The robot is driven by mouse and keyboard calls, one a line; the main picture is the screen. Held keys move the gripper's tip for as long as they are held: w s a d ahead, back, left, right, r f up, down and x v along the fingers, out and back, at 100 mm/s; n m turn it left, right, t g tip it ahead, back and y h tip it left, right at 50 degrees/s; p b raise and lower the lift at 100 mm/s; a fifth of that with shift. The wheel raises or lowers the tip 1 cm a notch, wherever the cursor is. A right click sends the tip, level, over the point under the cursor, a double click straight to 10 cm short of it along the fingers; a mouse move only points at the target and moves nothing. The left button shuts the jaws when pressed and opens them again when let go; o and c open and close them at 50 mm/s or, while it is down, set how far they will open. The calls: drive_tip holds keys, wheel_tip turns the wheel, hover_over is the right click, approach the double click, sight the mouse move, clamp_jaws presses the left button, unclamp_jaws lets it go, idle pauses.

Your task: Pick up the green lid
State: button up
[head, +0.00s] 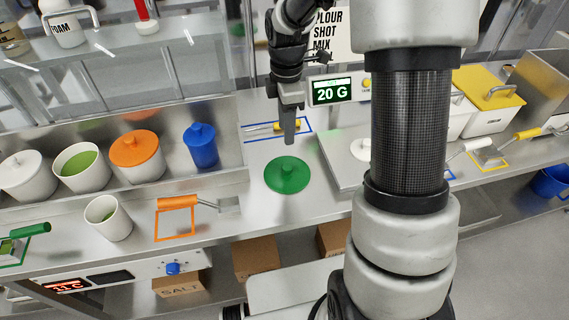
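The green lid (288,176) is a round disc with a small knob on top. It lies flat on the steel counter in the middle of the head view. My gripper (290,138) points down just above and behind the lid in the picture. Its fingers look narrow from this side, and I cannot see a gap between them. Nothing green shows in the fingers, and the lid appears to rest on the counter. I cannot tell the exact height of the fingertips above the knob.
An open container with green contents (82,166), an orange-lidded pot (137,152) and a blue pot (201,146) stand left. A scale display (332,91) stands behind, with a steel plate (340,160) at right.

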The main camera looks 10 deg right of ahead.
hover_over(287, 166)
drive_tip(key=f, duration=0.8)
drive_tip(key=shift+w+f, duration=0.3)
drive_tip(key=shift+w, duration=0.05)
drive_tip(key=shift+s+f+p, duration=0.2)
drive_tip(key=shift+f+p, duration=0.1)
drive_tip(key=shift+f, duration=1.05)
drive_tip(key=shift+s+f+p, duration=0.15)
drive_tip(key=shift+f+p, duration=0.1)
drive_tip(key=shift+f, duration=1.05)
drive_tip(key=c, duration=0.9)
drive_tip(key=shift+r, duration=0.1)
